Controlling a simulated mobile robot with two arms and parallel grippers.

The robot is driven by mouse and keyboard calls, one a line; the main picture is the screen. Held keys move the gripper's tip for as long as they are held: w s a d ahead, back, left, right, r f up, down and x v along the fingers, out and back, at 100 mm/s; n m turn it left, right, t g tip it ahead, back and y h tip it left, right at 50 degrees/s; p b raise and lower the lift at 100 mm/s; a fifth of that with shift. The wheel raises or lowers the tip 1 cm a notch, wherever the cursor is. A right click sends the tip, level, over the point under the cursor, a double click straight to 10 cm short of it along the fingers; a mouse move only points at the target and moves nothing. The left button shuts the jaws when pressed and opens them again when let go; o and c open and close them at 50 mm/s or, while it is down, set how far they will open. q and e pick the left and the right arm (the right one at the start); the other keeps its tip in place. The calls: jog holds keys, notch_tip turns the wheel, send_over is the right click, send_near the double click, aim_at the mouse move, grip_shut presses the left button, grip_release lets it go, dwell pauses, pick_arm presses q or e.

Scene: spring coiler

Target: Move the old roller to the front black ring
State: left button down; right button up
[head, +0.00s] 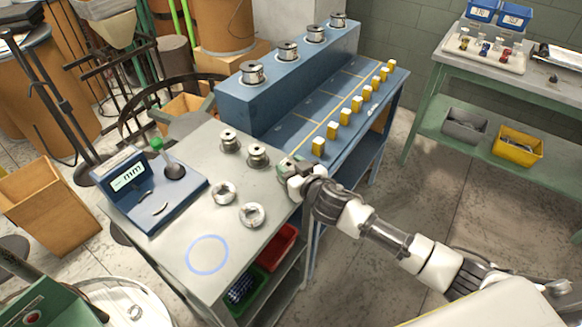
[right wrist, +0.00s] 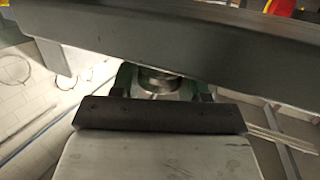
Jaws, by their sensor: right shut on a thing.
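My right gripper (head: 288,167) is at the right edge of the grey tabletop (head: 186,203), beside the blue bench. It is shut on a small part that its fingers mostly hide. In the right wrist view a round metal piece, apparently the old roller (right wrist: 158,82), shows behind the dark finger pad. Two metal rollers, one at the back (head: 229,140) and one nearer (head: 257,155), stand upright on the grey top, left of the gripper. I cannot clearly make out a black ring. My left gripper is not in view.
Two pale ring-shaped pieces (head: 223,193) (head: 252,215) lie on the grey top, near a blue gauge (head: 149,190). A blue painted circle (head: 207,255) in front is empty. The blue bench (head: 240,103) carries several spools and a row of yellow blocks.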

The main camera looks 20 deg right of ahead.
jog(key=shift+f, duration=0.15)
jog(key=o, duration=1.2)
